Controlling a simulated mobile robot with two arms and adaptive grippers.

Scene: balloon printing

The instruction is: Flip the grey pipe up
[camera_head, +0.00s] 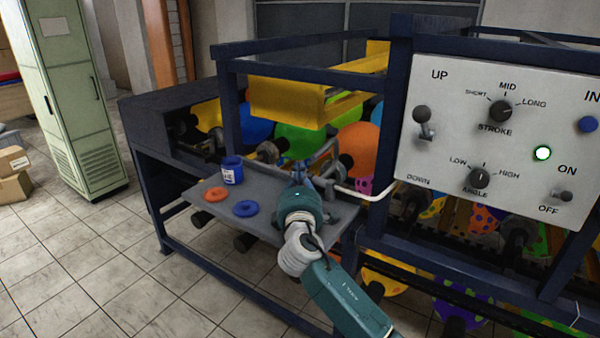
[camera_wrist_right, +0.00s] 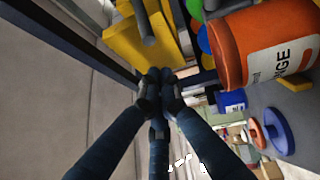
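A bent grey pipe (camera_head: 327,153) stands behind the tray in the head view, just behind and to the right of my right gripper (camera_head: 299,172). A grey bar, probably the same pipe, shows at the top of the right wrist view (camera_wrist_right: 144,22), beyond the fingertips. My right gripper (camera_wrist_right: 160,78) has its fingers together, with nothing visible between them. It is close to the pipe, but I cannot tell whether it touches it. The pipe's lower end is partly hidden. My left gripper is not in view.
A grey tray (camera_head: 280,228) holds a blue cup (camera_head: 232,170), an orange lid (camera_head: 216,194) and a blue lid (camera_head: 245,208). An orange container (camera_wrist_right: 262,45) is close beside the gripper. A yellow block (camera_head: 285,102) and control panel (camera_head: 500,140) flank the space.

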